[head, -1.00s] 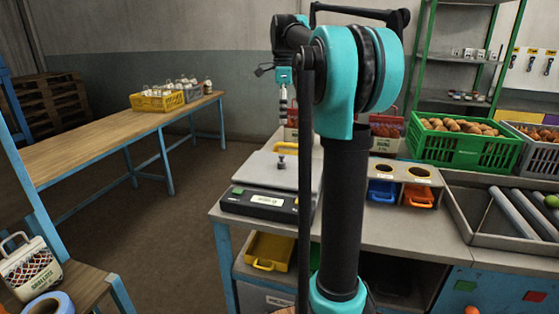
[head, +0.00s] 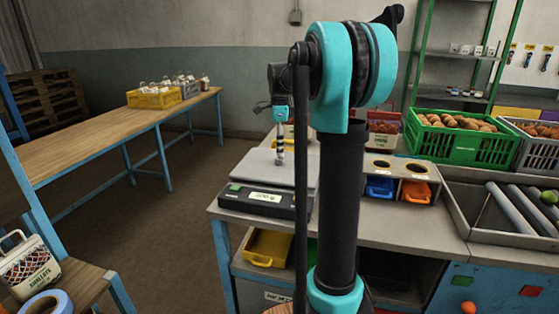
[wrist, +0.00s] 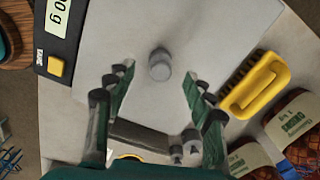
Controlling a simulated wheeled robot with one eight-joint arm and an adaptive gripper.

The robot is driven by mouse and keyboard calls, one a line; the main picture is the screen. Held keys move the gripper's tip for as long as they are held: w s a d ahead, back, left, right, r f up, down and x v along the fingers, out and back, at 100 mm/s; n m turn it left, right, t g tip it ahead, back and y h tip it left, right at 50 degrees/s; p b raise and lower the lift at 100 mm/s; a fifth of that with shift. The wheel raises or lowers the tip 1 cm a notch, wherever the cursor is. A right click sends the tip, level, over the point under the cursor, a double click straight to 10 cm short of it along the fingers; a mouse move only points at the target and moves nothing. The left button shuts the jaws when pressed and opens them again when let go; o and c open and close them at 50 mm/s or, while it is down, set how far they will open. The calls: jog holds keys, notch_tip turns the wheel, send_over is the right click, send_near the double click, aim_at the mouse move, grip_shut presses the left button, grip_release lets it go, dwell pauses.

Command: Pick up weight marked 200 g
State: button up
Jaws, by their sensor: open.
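A small grey knobbed weight (wrist: 160,66) stands on the pale plate (wrist: 200,30) of the scale. No marking on it can be read. My gripper (wrist: 164,84) is open in the wrist view, with the weight between and slightly beyond its fingertips, and nothing is held. In the head view my gripper (head: 280,146) points down low over the plate of the scale (head: 263,199), and the weight there is hard to make out. The scale's display (wrist: 59,14) shows "0 g" at the end of a reading cut by the frame edge.
A yellow-handled brush (wrist: 255,85) lies beside the plate, with labelled sacks (wrist: 290,125) next to it. A bin rack (head: 400,172) with blue and orange trays and a green crate (head: 455,140) stand to the right on the bench.

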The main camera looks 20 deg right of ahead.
notch_tip(320, 180, down, 4)
jog(key=shift+a+f, duration=0.1)
jog(key=shift+c, duration=0.3)
grip_shut()
